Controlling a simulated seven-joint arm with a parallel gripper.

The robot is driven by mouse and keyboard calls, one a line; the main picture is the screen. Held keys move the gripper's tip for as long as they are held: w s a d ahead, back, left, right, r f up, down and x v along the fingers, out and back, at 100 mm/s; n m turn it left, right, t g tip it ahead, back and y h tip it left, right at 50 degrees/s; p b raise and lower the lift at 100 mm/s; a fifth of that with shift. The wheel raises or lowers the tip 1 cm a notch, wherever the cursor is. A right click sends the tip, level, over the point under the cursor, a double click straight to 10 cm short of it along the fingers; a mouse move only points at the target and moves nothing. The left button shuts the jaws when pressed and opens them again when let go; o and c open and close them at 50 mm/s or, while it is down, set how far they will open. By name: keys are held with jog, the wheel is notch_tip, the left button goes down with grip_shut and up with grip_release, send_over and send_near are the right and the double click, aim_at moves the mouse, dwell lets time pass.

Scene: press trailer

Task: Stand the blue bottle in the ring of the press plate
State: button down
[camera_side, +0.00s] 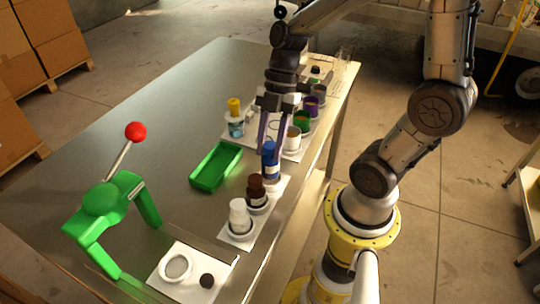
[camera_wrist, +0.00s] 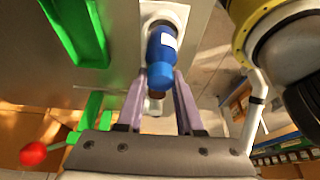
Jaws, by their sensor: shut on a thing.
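The blue bottle (camera_side: 269,161) is upright at the right side of the table, with a white label. It also shows in the wrist view (camera_wrist: 161,70), between my two purple fingers. My gripper (camera_side: 271,149) is shut on it from above; its fingertips also show in the wrist view (camera_wrist: 160,78). The bottle is at a white plate, and I cannot tell whether its base touches. The press plate (camera_side: 213,266) is white, near the table's front edge, with an empty-looking ring (camera_side: 177,267) and a dark round piece beside it.
A green press (camera_side: 103,203) with a red-knobbed lever (camera_side: 135,131) stands left of the press plate. White (camera_side: 240,216) and brown (camera_side: 256,190) bottles stand between the blue bottle and the press plate. A green tray (camera_side: 216,166) lies left of them. A yellow-capped bottle (camera_side: 235,118) and several cups stand farther back.

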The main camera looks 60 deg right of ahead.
notch_tip(320, 180, up, 7)
jog(key=shift+f, duration=0.15)
jog(key=shift+w+d+m+t, duration=0.15)
jog(key=shift+w+m+t, duration=0.2)
jog(key=shift+m, duration=0.55)
jog(key=shift+w+m, duration=0.1)
jog(key=shift+m, duration=0.4)
jog(key=s+a+r+n, duration=0.1)
jog(key=s+a+r, duration=0.1)
jog(key=a, duration=0.7)
jog(key=s+a+r+n, duration=0.2)
jog(key=a+r, duration=0.1)
jog(key=a, duration=0.6)
jog(key=shift+w+a+f, duration=1.6)
jog(key=shift+a+f, duration=0.1)
jog(key=shift+f, duration=0.5)
jog(key=shift+w+a+f, duration=1.6)
jog(key=shift+a+f, duration=0.15)
jog(key=shift+f, duration=0.4)
jog(key=shift+w+a+f, duration=1.6)
jog(key=shift+a+f, duration=0.1)
jog(key=shift+f, duration=0.5)
